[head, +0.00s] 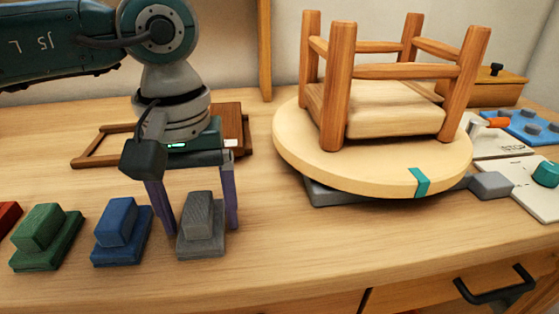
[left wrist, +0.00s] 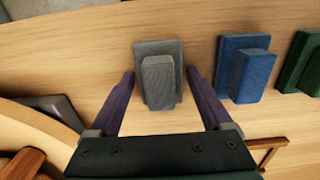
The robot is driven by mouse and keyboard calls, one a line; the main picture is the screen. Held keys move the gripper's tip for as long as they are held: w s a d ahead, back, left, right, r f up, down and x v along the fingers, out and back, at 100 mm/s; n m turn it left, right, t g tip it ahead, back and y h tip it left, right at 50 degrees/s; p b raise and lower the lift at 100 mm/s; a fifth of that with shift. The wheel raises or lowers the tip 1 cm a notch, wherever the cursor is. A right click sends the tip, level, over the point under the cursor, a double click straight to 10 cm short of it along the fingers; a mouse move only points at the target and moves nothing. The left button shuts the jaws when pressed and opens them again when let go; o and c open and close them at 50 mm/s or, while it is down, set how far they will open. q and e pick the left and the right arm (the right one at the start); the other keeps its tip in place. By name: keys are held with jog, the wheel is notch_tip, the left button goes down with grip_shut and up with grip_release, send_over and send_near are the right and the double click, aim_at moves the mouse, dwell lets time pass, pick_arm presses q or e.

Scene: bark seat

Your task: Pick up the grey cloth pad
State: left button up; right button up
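The grey cloth pad (head: 202,225) is a flat grey base with a raised block on top, lying on the wooden table. It also shows in the left wrist view (left wrist: 158,80), between the fingers. My left gripper (head: 200,228) is open, its two purple fingers pointing down on either side of the pad's raised block, with gaps to both sides. In the left wrist view the fingertips (left wrist: 160,75) flank the pad. My right gripper is in neither view.
A blue pad (head: 120,230) and a green pad (head: 45,237) lie left of the grey one, with part of a red one at the edge. A round turntable (head: 290,150) bearing an upturned wooden stool (head: 395,118) stands to the right. A wooden frame (head: 100,148) lies behind.

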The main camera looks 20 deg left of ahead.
aim_at(197, 206)
pick_arm(q)
jog(key=c, duration=1.1)
jog(key=shift+r, duration=0.15)
notch_tip(197, 206, up, 20)
jog(key=shift+f+p, duration=0.1)
jog(key=shift+p, duration=0.45)
jog(key=o, duration=0.9)
jog(key=c, duration=0.7)
